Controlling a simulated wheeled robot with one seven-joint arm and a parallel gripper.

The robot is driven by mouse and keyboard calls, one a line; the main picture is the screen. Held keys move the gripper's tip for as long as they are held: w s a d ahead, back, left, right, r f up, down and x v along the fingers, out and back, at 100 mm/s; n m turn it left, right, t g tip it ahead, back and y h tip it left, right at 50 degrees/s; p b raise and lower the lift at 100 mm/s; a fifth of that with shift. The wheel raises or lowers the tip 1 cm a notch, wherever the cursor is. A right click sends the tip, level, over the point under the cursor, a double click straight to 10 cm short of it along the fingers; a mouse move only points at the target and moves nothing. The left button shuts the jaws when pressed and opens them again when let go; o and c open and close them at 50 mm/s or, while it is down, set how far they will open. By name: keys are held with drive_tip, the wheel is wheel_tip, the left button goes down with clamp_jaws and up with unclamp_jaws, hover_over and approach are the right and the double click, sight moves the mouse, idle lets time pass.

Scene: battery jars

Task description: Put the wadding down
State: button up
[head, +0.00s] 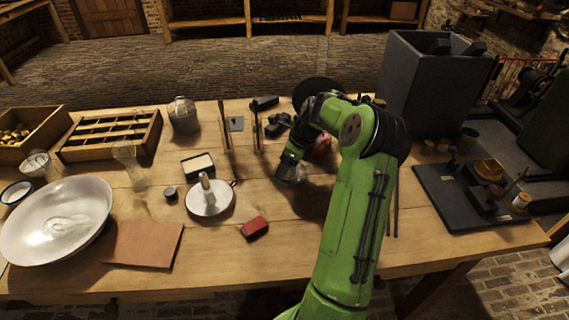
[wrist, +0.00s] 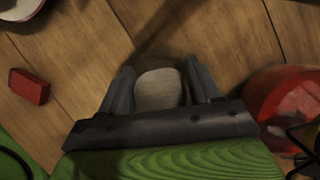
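The wadding (wrist: 159,90) is a pale, rounded piece between the two fingers of my gripper (wrist: 160,88) in the wrist view. The fingers touch it on both sides. In the head view my gripper (head: 288,170) points down over the middle of the wooden table, with the wadding (head: 291,174) showing dimly at its tip. Whether its underside touches the wood cannot be told.
A red block (head: 254,228) lies nearer the front, and a red round object (wrist: 285,105) stands close to my gripper's right. A white dish (head: 210,209), a black-framed tray (head: 198,165) and tall rods (head: 225,130) stand left.

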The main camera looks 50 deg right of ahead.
drive_tip(key=p+v, duration=0.4)
drive_tip(key=v, duration=0.8)
drive_tip(key=a+r+n+g+h, duration=0.1)
drive_tip(key=a+r+n, duration=0.3)
drive_tip(key=a+n, duration=0.45)
drive_tip(key=a+r+n+g+h, duration=0.15)
drive_tip(key=a+r+n, duration=0.3)
drive_tip(key=a, duration=0.75)
drive_tip(key=s+a+n+t, duration=0.4)
drive_tip(key=s+a+n, duration=0.9)
drive_tip(key=s+n, duration=0.4)
drive_tip(key=shift+n, duration=0.3)
drive_tip(key=shift+f+y, duration=0.1)
drive_tip(key=shift+y, duration=0.15)
